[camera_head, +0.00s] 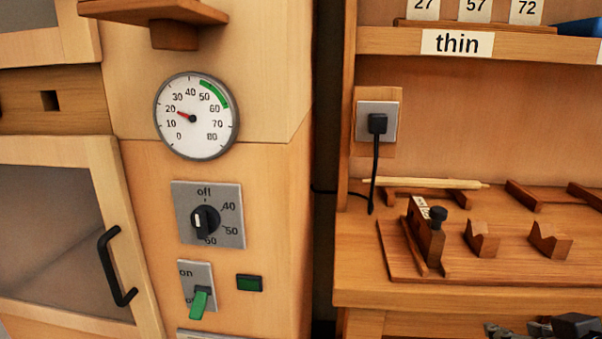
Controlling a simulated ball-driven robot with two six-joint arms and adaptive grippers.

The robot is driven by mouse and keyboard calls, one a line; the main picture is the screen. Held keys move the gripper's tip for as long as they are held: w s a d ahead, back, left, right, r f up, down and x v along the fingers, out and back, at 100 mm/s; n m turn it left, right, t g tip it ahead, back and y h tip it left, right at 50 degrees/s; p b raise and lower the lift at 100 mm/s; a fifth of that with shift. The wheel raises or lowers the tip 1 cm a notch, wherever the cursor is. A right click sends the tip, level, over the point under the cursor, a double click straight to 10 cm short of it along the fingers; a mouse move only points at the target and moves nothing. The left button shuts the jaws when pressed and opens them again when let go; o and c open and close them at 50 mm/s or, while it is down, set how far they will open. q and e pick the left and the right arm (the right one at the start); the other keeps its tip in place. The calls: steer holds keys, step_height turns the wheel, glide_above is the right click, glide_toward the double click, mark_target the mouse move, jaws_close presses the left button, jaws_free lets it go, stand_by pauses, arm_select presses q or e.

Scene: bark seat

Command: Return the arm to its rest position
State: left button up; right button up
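A dark grey and black part of my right arm, perhaps its gripper (560,327), shows at the bottom right corner, below the front edge of the wooden bench. Most of it is cut off by the frame, so I cannot see whether the fingers are open or shut, or whether they hold anything. My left gripper and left arm are not in view.
A wooden cabinet carries a round gauge (196,115) reading near 20, a knob plate (235,198), a green-levered switch (199,303) and a green lamp (249,283). Its handled door (118,265) is left. The bench (360,265) holds a wooden jig (428,238) and blocks.

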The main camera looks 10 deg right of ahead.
steer(key=s+a+f+n+g+y, duration=0.1)
steer(key=s+a+f+g, duration=0.2)
steer(key=s, duration=0.5)
steer(key=s+a+g, duration=0.4)
steer(key=s+g, duration=0.1)
steer(key=s, duration=0.2)
steer(key=s+d+f, duration=0.1)
steer(key=s+f, duration=0.1)
steer(key=f, duration=1.1)
steer(key=s+d+f, duration=0.2)
steer(key=f, duration=1.2)
steer(key=s+f+g, duration=0.2)
steer(key=s+f, duration=1.1)
steer(key=s, duration=0.4)
steer(key=shift+s+d+f+m, duration=0.25)
steer(key=shift+s+d+m, duration=0.05)
steer(key=shift+s+d, duration=0.1)
